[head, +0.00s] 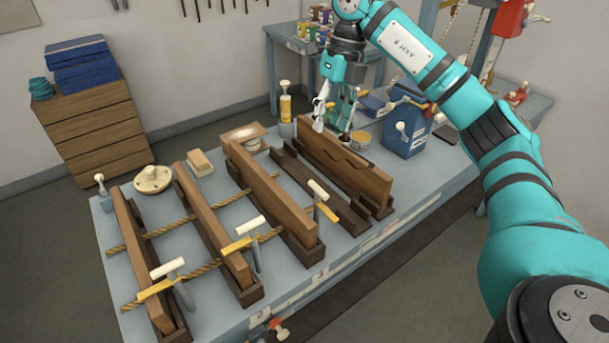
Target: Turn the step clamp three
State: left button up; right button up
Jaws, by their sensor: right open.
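Clamps with pale T-handles and yellow bars stand along the near part of the blue bench: a left one (170,274), a middle one (250,234) and a right one (319,198). I cannot read any number that tells which is step clamp three. Each stands close to a wooden board in a dark base. My right gripper (333,112) is open, pointing down over the far part of the bench. It is well behind the clamps, beside the far end of the rightmost board (345,165). My left gripper is not in view.
Two ropes (175,228) run across the left boards. A yellow bottle (285,105), a round wooden piece (153,179) and a blue box (405,130) stand on the bench. A bare strip of bench (110,235) shows at left.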

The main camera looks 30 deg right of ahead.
jog(key=s+f, duration=0.1)
jog(key=s, duration=0.1)
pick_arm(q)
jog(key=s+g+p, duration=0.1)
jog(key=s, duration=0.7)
pick_arm(e)
jog(key=p, duration=0.1)
send_over(318, 186)
jog(key=d, duration=0.2)
notch_tip(318, 186, down, 7)
jog(key=f, duration=0.2)
jog(key=a+f+p, duration=0.1)
jog(key=f, duration=0.2)
jog(key=shift+s+a, duration=0.1)
jog(key=shift+a, duration=0.1)
jog(key=shift+a+f+p, duration=0.15)
jog(key=shift+f+p, duration=0.15)
jog(key=shift+f, duration=0.5)
jog(key=shift+a+f+p, duration=0.1)
jog(key=shift+f+p, duration=0.15)
jog(key=shift+f, duration=0.5)
jog(key=c, duration=0.5)
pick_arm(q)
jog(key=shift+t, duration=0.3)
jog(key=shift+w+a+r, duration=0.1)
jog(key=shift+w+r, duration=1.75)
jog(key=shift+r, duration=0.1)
pick_arm(e)
grip_shut()
